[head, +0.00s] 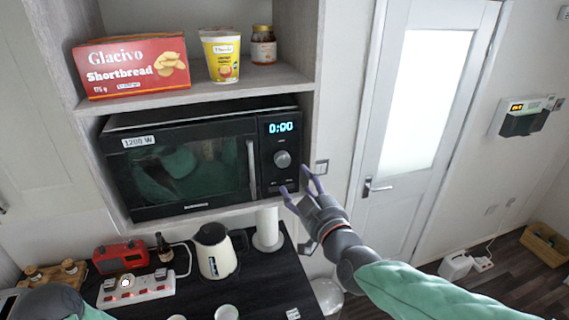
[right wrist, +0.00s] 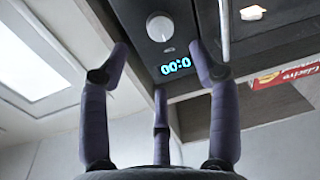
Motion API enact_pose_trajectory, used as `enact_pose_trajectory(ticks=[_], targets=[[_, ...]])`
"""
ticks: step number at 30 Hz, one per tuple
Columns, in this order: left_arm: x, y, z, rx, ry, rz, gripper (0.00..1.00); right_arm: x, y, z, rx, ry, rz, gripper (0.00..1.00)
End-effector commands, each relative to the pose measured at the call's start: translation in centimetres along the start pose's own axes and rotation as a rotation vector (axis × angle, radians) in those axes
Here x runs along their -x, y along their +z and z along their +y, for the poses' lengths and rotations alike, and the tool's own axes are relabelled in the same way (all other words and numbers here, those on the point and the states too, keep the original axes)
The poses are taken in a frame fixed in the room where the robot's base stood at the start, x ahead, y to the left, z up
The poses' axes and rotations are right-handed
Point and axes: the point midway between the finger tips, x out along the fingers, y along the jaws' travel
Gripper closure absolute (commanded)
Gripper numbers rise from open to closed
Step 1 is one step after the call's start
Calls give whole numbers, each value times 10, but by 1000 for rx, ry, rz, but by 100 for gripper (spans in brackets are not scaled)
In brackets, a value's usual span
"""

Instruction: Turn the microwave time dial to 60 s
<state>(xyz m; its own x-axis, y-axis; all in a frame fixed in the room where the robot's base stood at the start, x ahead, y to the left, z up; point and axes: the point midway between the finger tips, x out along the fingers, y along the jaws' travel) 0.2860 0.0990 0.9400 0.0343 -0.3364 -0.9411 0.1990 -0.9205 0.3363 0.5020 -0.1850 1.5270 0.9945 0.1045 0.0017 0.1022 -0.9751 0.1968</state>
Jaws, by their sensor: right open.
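The black microwave (head: 180,165) sits in an open shelf bay with its door shut. Its round silver time dial (head: 282,159) is on the control panel at the right, below a display (head: 281,127) reading 0:00. My right gripper (head: 296,180) is open and empty, just below and to the right of the dial, not touching it. In the right wrist view the dial (right wrist: 160,28) lies beyond and between the spread fingers, with the display (right wrist: 176,65) beside it. My left arm shows only at the lower left edge; its gripper is out of view.
A shortbread box (head: 132,66), a yellow cup (head: 221,54) and a jar (head: 264,45) stand on the shelf above. Below, the dark counter holds a kettle (head: 214,251), a paper roll (head: 267,231), a power strip (head: 136,289) and a red radio (head: 119,256). A door is at the right.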

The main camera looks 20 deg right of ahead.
Motion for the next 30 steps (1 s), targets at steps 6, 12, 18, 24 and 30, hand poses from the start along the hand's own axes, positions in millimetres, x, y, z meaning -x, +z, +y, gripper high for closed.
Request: enact_pose_trajectory(ticks=[6, 12, 18, 24, 30], targets=[[4, 0, 1, 0, 0, 0, 60, -35, 1, -1, 0, -2, -5, 38], [8, 0, 3, 0, 0, 0, 60, -65, 1, 0, -1, -1, -3, 38], [12, 0, 4, 0, 0, 0, 60, -85, 1, 0, -1, -1, -3, 38], [13, 0, 5, 0, 0, 0, 60, -94, 1, 0, -1, -1, -2, 38], [13, 0, 5, 0, 0, 0, 60, -94, 1, 0, -1, -1, -1, 38]])
